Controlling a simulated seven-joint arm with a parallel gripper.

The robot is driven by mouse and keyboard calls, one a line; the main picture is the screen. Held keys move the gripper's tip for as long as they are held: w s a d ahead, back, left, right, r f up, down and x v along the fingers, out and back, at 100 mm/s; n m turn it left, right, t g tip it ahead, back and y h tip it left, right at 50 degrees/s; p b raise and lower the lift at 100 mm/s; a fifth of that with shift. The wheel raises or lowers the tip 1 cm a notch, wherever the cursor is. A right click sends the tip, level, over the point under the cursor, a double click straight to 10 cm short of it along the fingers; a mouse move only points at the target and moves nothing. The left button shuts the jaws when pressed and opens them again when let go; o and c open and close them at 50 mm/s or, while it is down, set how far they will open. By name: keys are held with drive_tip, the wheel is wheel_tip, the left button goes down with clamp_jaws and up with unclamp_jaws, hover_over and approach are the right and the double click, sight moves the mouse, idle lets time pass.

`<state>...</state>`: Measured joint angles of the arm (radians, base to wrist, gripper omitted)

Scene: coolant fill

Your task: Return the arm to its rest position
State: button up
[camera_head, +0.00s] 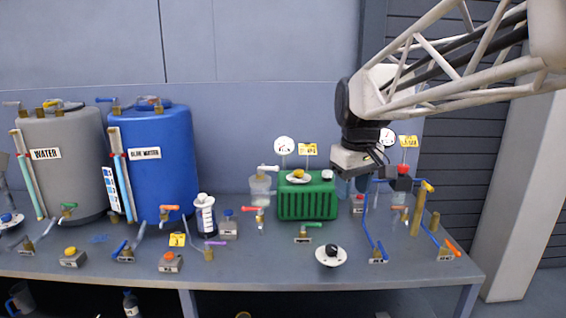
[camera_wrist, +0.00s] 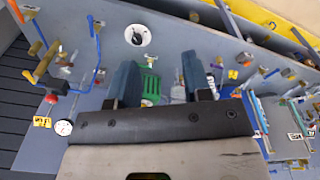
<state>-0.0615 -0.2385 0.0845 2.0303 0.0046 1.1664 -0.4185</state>
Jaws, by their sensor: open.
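My gripper (camera_head: 362,185) hangs from my arm above the right part of the grey bench, just right of the green ribbed box (camera_head: 308,200). In the wrist view its two dark fingers (camera_wrist: 160,85) stand wide apart with nothing between them that they hold. The green box (camera_wrist: 151,88) shows beyond the gap between the fingers. My arm reaches in from the upper right in the head view. Part of what stands behind the gripper is hidden by it.
The bench (camera_head: 235,265) carries a grey WATER tank (camera_head: 60,165), a blue tank (camera_head: 160,165), valves, and gauges including one white dial (camera_head: 284,146). Blue pipes (camera_head: 372,235) and a red-topped fitting (camera_head: 403,172) stand close to the right of my gripper. Space above the tanks is free.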

drive_tip(key=s+d+f+m, duration=0.1)
drive_tip(key=s+f, duration=0.3)
drive_tip(key=s, duration=0.4)
drive_tip(key=s+d+f+m+t, duration=0.1)
drive_tip(key=s+f+m, duration=0.1)
drive_tip(key=s+f, duration=0.3)
drive_tip(key=s+d+f+m, duration=0.1)
drive_tip(key=s+f, duration=0.3)
drive_tip(key=s, duration=0.7)
drive_tip(key=shift+s+d+f+m, duration=0.35)
drive_tip(key=shift+s+d+m, duration=0.05)
drive_tip(key=shift+m, duration=0.4)
idle(0.8)
